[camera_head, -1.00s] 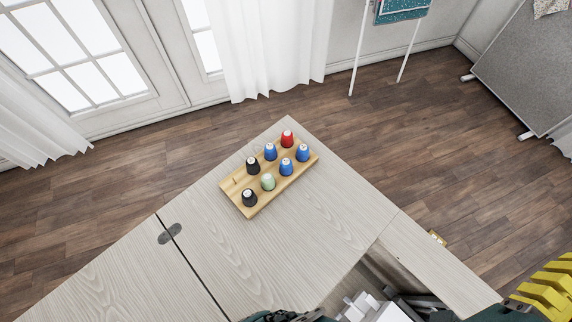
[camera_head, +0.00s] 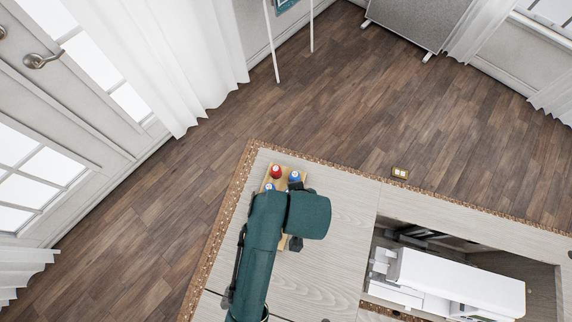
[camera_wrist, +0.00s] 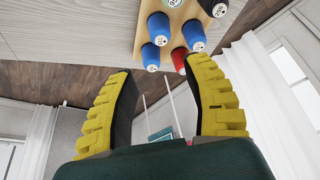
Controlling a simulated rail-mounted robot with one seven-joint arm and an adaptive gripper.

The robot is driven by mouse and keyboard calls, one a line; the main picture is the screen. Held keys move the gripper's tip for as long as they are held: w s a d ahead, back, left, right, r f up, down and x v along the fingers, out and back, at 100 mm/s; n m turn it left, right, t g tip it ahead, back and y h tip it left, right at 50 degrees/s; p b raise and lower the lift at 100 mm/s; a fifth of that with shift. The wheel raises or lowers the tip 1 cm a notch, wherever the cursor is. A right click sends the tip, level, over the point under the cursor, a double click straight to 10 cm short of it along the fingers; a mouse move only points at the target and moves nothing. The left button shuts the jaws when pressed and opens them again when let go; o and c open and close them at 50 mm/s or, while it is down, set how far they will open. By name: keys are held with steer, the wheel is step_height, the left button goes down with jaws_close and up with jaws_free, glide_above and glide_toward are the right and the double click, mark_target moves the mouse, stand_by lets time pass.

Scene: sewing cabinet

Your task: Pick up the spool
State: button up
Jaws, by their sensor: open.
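Several thread spools stand on a wooden rack (camera_head: 265,182) on the table. The head view shows a red spool (camera_head: 276,171) and a blue spool (camera_head: 294,176) at the far end, with another blue one partly covered; my arm hides most of the others. In the wrist view I see the red spool (camera_wrist: 179,60), blue spools (camera_wrist: 159,28), a black spool (camera_wrist: 213,8) and part of a pale green spool (camera_wrist: 172,2). My gripper (camera_wrist: 155,72) is open and empty, its yellow fingers apart, short of the spools. The task does not say which spool.
The pale wood tabletop (camera_head: 345,215) has free room right of the rack. A white sewing machine (camera_head: 460,280) lies in the cabinet opening at the right. A small brass piece (camera_head: 400,173) is at the table's far edge. White curtains and wood floor surround it.

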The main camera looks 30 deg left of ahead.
steer(key=b+x, duration=0.1)
steer(key=x, duration=0.6)
steer(key=shift+w+f, duration=0.1)
steer(key=shift+f, duration=0.05)
steer(key=x, duration=0.1)
steer(key=b+x, duration=0.1)
steer(key=x, duration=0.1)
steer(key=b+x, duration=0.1)
steer(key=shift+s+f, duration=0.25)
steer(key=shift+f, duration=0.25)
steer(key=shift+w+a+f, duration=0.1)
steer(key=shift+w+f, duration=0.05)
steer(key=shift+f, duration=0.15)
steer(key=shift+c, duration=0.4)
steer(key=c, duration=0.6)
